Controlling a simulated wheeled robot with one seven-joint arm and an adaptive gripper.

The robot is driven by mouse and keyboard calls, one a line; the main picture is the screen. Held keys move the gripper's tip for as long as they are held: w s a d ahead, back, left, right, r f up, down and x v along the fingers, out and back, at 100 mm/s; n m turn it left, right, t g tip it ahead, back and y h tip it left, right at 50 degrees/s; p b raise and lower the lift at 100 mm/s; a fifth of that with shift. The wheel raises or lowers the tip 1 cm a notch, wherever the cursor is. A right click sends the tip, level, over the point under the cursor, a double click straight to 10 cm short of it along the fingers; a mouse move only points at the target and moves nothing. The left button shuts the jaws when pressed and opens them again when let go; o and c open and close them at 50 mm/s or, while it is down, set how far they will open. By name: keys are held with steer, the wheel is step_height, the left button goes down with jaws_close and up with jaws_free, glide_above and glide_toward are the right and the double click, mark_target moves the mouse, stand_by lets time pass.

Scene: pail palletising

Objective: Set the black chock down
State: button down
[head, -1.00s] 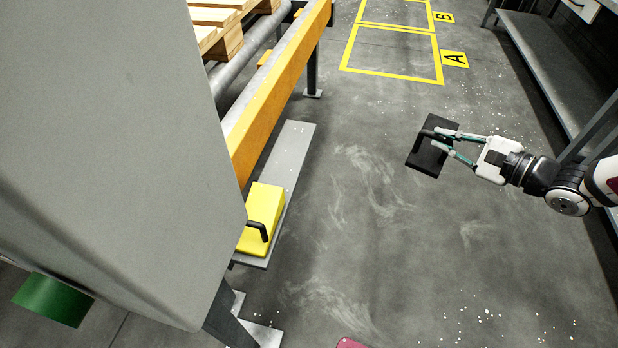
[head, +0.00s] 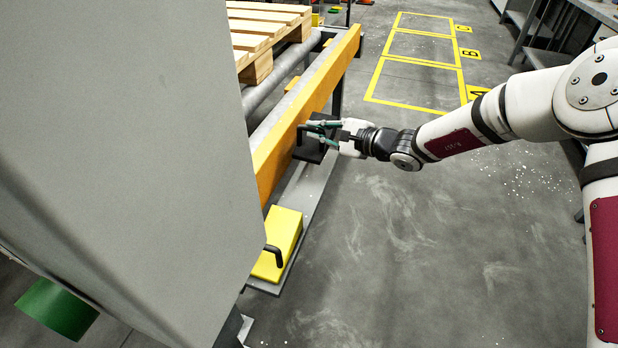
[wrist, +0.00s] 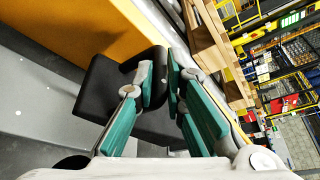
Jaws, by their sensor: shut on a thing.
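The black chock (head: 309,149) is held in my gripper (head: 318,131), in the air beside the orange side rail of the conveyor. In the wrist view the black chock (wrist: 98,86) shows beyond the fingers, with the orange rail close behind it. My gripper (wrist: 162,84) is shut on the chock; the fingers partly hide where they grip it. A yellow chock (head: 284,238) with a black handle sits on the grey floor plate (head: 318,184) below the rail. The held chock is above the far part of this plate; the exact gap cannot be told.
The orange rail (head: 300,110) runs along the conveyor, with a wooden pallet (head: 262,38) on its rollers. A large grey cabinet (head: 130,150) fills the left. Yellow floor bays (head: 415,87) lie beyond. The floor to the right is clear.

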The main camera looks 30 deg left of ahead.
mark_target(320, 157)
step_height(320, 157, down, 9)
steer(key=b, duration=0.2)
steer(key=shift+r+b, duration=0.2)
steer(key=shift+b, duration=0.15)
steer(key=c, duration=1.7)
jaws_free()
steer(key=shift+o, duration=0.3)
steer(key=shift+d, duration=0.1)
steer(key=shift+d+r, duration=0.1)
steer(key=shift+d, duration=0.15)
steer(key=p+v, duration=0.3)
steer(key=v, duration=0.8)
steer(key=shift+d, duration=0.15)
steer(key=shift+r, duration=0.1)
